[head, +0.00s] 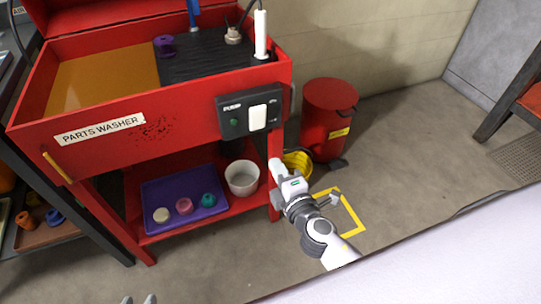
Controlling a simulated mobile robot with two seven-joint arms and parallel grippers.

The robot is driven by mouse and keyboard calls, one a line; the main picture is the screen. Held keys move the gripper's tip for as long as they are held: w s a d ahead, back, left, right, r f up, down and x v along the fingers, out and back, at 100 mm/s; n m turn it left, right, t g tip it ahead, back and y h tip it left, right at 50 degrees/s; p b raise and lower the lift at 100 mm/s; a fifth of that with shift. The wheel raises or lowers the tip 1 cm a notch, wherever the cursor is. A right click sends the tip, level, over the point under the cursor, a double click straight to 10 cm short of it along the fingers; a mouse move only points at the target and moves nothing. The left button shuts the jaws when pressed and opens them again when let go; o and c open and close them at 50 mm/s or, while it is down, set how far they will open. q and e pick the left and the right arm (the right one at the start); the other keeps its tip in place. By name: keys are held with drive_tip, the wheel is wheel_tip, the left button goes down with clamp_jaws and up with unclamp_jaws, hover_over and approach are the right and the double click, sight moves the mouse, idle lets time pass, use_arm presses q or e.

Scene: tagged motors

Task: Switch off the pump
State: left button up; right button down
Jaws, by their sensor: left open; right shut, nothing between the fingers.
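The red parts washer (200,121) stands at the left with its lid up. On its front panel is a dark switch box (228,104) with a small label, a green button or lamp (234,122) and a white rocker switch (258,118). I cannot tell which way the rocker is set or whether the green part is lit. My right gripper (275,164) is shut and empty, below the switch box and apart from it, in front of the washer's right leg. Only the fingertips of my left gripper (139,300) show at the bottom edge; they are apart.
A purple tray (160,225) with several small parts and a white bowl (242,178) sit on the washer's lower shelf. A yellow round thing (297,163) and a red bin (329,120) stand right of the washer.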

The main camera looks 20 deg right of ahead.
use_arm(q)
drive_tip(key=shift+f, duration=0.4)
use_arm(e)
drive_tip(key=shift+s+f, duration=0.2)
drive_tip(key=shift+s, duration=1.1)
use_arm(q)
drive_tip(key=shift+d, duration=0.15)
use_arm(e)
drive_tip(key=shift+d, duration=0.1)
drive_tip(key=s+d+f+m+g+y, duration=0.2)
drive_tip(key=s+f+m+g, duration=0.55)
drive_tip(key=s+m, duration=0.75)
use_arm(q)
wheel_tip(320, 180, up, 10)
drive_tip(key=a+p, duration=0.1)
drive_tip(key=p, duration=1)
drive_tip(key=shift+s+a+f+y+p, duration=0.2)
drive_tip(key=shift+s+a+y+p, duration=0.1)
drive_tip(key=shift+s+p, duration=0.1)
use_arm(e)
wheel_tip(320, 180, up, 8)
drive_tip(key=m+t, duration=0.1)
drive_tip(key=shift+s+d+r, duration=0.15)
drive_tip(key=shift+s+d, duration=0.15)
drive_tip(key=shift+d, duration=0.1)
